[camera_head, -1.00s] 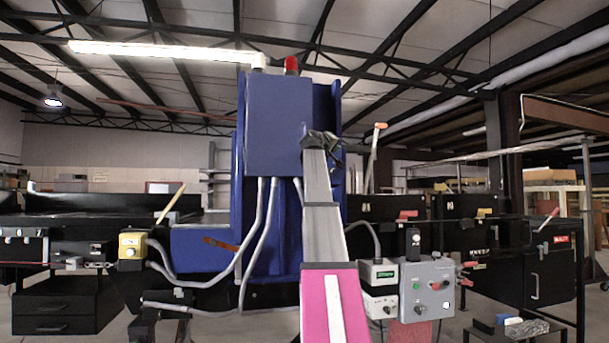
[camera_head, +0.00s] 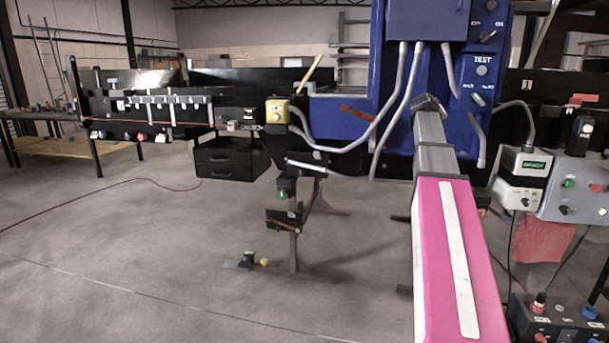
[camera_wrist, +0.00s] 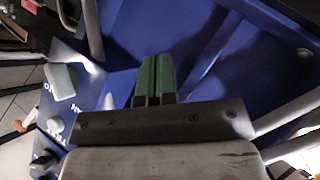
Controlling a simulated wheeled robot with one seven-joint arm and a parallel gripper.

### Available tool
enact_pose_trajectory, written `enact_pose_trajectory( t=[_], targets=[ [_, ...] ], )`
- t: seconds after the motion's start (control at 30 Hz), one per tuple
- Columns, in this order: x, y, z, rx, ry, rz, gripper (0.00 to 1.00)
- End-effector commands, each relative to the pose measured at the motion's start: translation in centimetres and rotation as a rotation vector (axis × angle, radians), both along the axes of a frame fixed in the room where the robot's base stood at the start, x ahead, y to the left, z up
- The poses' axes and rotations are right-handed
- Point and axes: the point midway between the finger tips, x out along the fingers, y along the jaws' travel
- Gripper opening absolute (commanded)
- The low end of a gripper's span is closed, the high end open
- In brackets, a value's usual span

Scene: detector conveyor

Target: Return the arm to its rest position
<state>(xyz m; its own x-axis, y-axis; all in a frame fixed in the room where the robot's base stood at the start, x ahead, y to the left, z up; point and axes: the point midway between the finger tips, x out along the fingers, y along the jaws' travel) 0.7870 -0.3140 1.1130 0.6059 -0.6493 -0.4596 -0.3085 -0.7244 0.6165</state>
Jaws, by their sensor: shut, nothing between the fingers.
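My arm, pink and grey, reaches forward from the lower right of the head view. My gripper (camera_head: 430,103) is at its far end, in front of the blue detector cabinet (camera_head: 386,70); the fingers are hard to make out there. In the wrist view the two green fingers of my gripper (camera_wrist: 155,78) are pressed together with nothing between them. Blue cabinet panels (camera_wrist: 200,45) fill the background beyond them. A switch knob (camera_wrist: 62,80) with lettering shows at the left. I cannot tell the exact gap between fingertips and cabinet.
A yellow button box (camera_head: 277,112) is left of the cabinet. A grey control box (camera_head: 578,188) and a white box (camera_head: 520,180) stand to the right. A black box with knobs (camera_head: 560,325) is at lower right. Open concrete floor (camera_head: 150,240) lies to the left.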

Motion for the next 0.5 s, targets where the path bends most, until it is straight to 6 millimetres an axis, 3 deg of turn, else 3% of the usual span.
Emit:
enact_pose_trajectory(
  t=[0.03, 0.1, 0.27, 0.5],
  targets=[
    [-0.6, 1.4, -3.3, 0.033, 0.027, 0.010, 0.00],
    [-0.9, 3.1, -7.0, 0.078, 0.058, 0.023, 0.00],
    [-2.4, 7.0, -15.4, 0.182, 0.138, 0.047, 0.00],
    [-6.4, 13.1, -26.8, 0.332, 0.265, 0.072, 0.00]
  ],
)
